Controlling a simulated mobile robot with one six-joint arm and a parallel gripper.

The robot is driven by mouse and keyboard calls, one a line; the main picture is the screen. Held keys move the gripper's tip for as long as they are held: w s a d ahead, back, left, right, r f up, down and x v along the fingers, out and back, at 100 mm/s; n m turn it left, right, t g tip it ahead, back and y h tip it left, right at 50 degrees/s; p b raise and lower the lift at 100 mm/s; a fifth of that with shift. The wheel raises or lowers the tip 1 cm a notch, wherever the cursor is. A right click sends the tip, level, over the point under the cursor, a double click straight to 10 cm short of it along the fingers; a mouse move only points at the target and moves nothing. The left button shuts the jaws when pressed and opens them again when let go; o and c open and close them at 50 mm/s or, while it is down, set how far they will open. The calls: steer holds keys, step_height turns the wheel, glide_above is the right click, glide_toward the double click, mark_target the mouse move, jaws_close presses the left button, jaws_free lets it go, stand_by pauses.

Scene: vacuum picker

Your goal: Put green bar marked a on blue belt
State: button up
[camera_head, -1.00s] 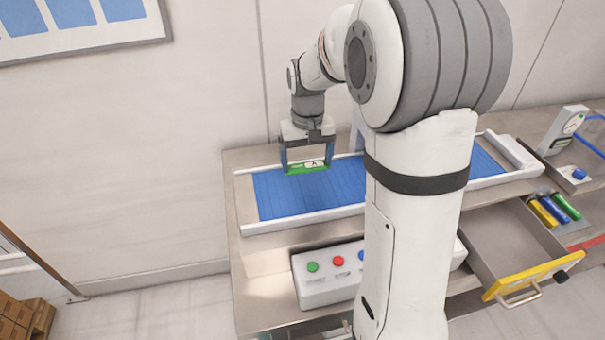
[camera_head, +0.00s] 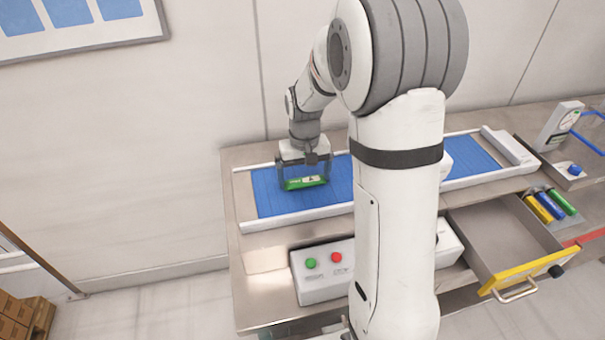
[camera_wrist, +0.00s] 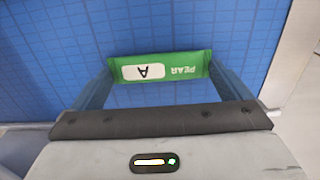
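The green bar marked A (camera_head: 304,183) is between the two fingers of my gripper (camera_head: 305,178), which is shut on its ends. In the wrist view the bar (camera_wrist: 160,67) shows a white label with an A and the word PEAR, between the fingertips (camera_wrist: 160,70). The blue belt (camera_head: 275,200) lies right under the bar, toward its left part. The bar is very low over the belt; I cannot tell whether it touches it.
A button box with green and red buttons (camera_head: 322,270) stands in front of the belt. An open drawer (camera_head: 500,245) with a yellow front is at the right. Yellow, blue and green bars (camera_head: 549,206) lie beside it. A scale-like device (camera_head: 560,125) stands at the far right.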

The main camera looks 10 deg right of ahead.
mark_target(304, 179)
step_height(304, 179, up, 12)
steer(key=b, duration=0.1)
steer(key=s+t, duration=0.1)
steer(key=s, duration=0.6)
steer(key=s+t, duration=0.1)
steer(key=s, duration=0.6)
steer(key=s+t, duration=0.1)
steer(key=s, duration=0.6)
steer(key=shift+s+a+f, duration=0.15)
steer(key=shift+s+f, duration=0.1)
steer(key=shift+s, duration=0.15)
steer(key=shift+c, duration=0.5)
